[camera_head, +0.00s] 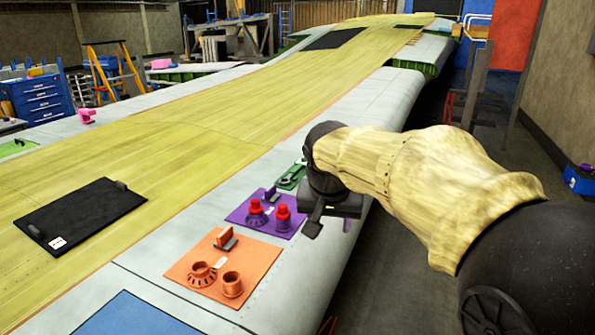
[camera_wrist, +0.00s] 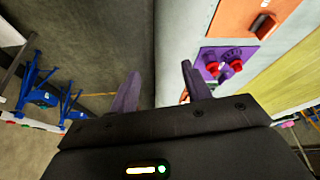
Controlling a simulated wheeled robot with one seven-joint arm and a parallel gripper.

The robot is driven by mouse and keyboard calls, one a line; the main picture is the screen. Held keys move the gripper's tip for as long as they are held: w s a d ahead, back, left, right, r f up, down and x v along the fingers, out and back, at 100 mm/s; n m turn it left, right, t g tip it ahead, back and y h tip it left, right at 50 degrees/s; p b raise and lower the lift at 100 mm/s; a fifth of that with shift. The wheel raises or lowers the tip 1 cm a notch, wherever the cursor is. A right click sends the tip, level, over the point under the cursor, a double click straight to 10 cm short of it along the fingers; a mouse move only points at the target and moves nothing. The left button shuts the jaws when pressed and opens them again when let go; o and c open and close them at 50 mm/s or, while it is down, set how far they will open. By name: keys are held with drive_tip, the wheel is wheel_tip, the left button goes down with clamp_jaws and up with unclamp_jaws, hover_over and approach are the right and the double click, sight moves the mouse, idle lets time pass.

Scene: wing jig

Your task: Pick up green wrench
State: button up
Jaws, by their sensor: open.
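A small green mat (camera_head: 283,184) lies on the wing edge beside my wrist in the head view. A dark green tool shape (camera_head: 291,176), which may be the green wrench, lies on it; it is small and partly hidden by my arm. My gripper (camera_head: 330,227) is nearer the camera than this mat, over the wing's right edge. In the wrist view my gripper (camera_wrist: 160,68) has its two fingers spread with nothing between them. The green mat does not show in the wrist view.
A purple mat (camera_head: 240,214) with red-topped parts and an orange mat (camera_head: 178,270) with orange parts lie nearer on the wing. A black panel (camera_head: 85,212) lies to the left. Open floor (camera_wrist: 100,35) lies beyond the wing edge.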

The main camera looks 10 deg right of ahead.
drive_tip(key=s+d+f+n+g, duration=0.1)
drive_tip(key=s+f, duration=0.5)
drive_tip(key=f, duration=0.4)
drive_tip(key=s+d+f+n+g+y, duration=0.1)
drive_tip(key=s+f+n, duration=0.1)
drive_tip(key=s+f, duration=0.5)
wheel_tip(320, 180, down, 4)
drive_tip(key=shift+s+d+r+n, duration=0.2)
drive_tip(key=shift+s+n, duration=0.05)
drive_tip(key=shift+n, duration=0.05)
drive_tip(key=shift+c, duration=0.2)
drive_tip(key=shift+c, duration=1.1)
drive_tip(key=shift+w, duration=0.1)
